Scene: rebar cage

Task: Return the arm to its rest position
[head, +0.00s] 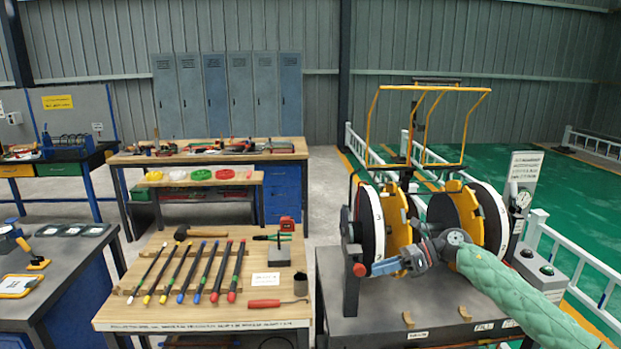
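My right arm (510,295), in a green quilted sleeve, reaches in from the lower right. My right gripper (408,262) is at the front of the rebar machine, between its two black-and-white discs with yellow plates (372,222) (468,212). A blue piece with a red end (362,270) lies in line with the gripper, at its left. I cannot tell whether the fingers are closed on it or only beside it. My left gripper is not in view.
A wooden table (130,318) at the left bears several colour-tipped bars (190,272), a hammer (200,233) and a red screwdriver (278,303). A control box with buttons (538,268) stands right of the machine. White railings (590,265) run behind. The aisle floor between the benches is clear.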

